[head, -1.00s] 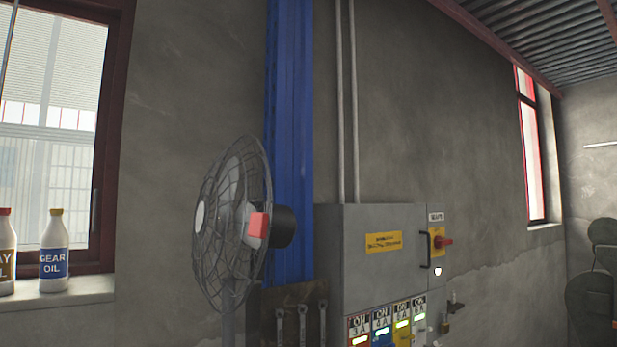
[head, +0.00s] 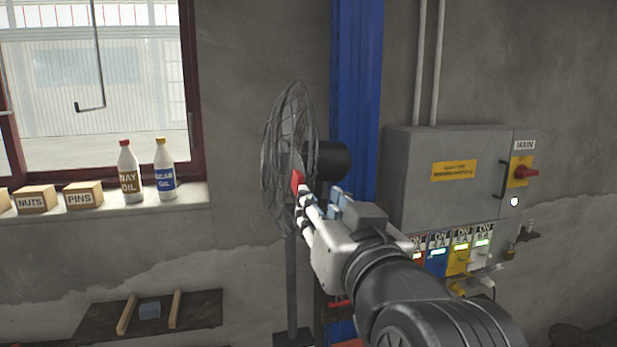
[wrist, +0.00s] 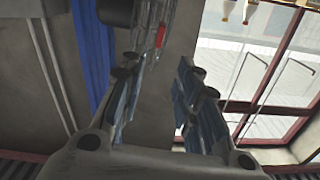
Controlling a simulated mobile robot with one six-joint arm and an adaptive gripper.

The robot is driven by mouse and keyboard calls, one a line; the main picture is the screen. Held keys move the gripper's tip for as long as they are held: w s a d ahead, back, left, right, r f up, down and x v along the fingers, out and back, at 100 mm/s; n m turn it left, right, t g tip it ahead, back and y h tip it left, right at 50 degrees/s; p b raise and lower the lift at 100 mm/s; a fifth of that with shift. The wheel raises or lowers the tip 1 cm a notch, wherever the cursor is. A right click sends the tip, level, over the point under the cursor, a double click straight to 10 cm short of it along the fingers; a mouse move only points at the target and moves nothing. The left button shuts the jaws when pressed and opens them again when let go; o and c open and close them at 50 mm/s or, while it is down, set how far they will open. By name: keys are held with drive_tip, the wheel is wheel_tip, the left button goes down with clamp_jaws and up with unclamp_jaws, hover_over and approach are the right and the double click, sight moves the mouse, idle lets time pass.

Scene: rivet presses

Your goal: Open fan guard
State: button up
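The pedestal fan stands by the blue column, its round wire guard (head: 276,160) seen nearly edge-on in the head view. I see no clear gap along the guard's rim. A red tab (head: 298,181) sits on the guard's near side, left of the black motor housing (head: 332,160). My gripper (head: 319,196) is just below and right of the red tab. In the wrist view my gripper (wrist: 160,68) is open, with nothing between its fingers. The guard (wrist: 158,12) and red tab (wrist: 161,37) show beyond the fingertips. Contact with the tab is not visible.
A grey electrical cabinet (head: 440,190) with switches is on the wall at right. The blue column (head: 357,80) is behind the fan. Oil bottles (head: 130,173) and small boxes (head: 84,194) stand on the windowsill. A low shelf (head: 205,309) is at lower left.

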sight(301, 181)
drive_tip(key=p+x, duration=0.2)
drive_tip(key=x, duration=1.2)
drive_tip(key=shift+w, duration=0.2)
drive_tip(key=shift+c, duration=0.2)
clamp_jaws()
